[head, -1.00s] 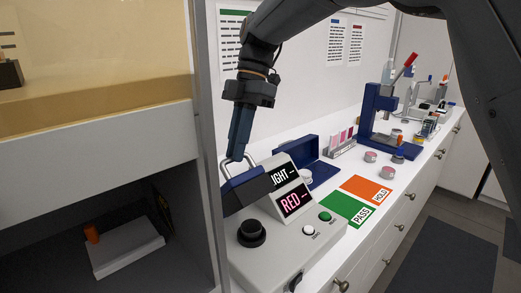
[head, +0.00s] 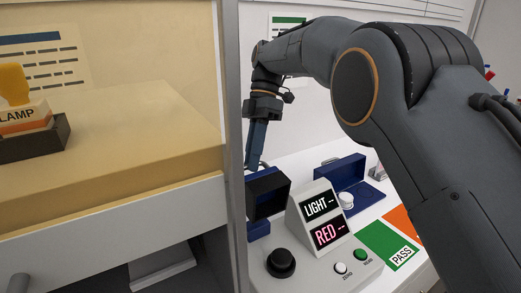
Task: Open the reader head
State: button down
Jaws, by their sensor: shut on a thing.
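The reader head (head: 270,193) is a dark blue block at the left end of the grey reader (head: 318,262). It is tipped up, with its dark inner side facing me and a gap above the blue base (head: 258,230). My gripper (head: 256,164) points down behind the head's top edge and is shut on its metal handle, which is mostly hidden. The reader's two displays (head: 321,205) show LIGHT and RED with dashes.
A black knob (head: 281,263), a white button (head: 341,267) and a green button (head: 360,254) sit on the reader. An open blue case (head: 345,172) stands behind. A green PASS mat (head: 388,246) lies right. A cabinet post (head: 232,130) is close left of my gripper.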

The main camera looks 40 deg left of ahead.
jog(key=shift+a+f+h, duration=0.15)
jog(key=shift+f+h, duration=0.15)
jog(key=shift+f, duration=0.25)
jog(key=c, duration=1.8)
grip_release()
jog(key=shift+w+a, duration=0.1)
notch_tip(320, 180, up, 10)
jog(key=p, duration=0.4)
jog(key=shift+r, duration=0.15)
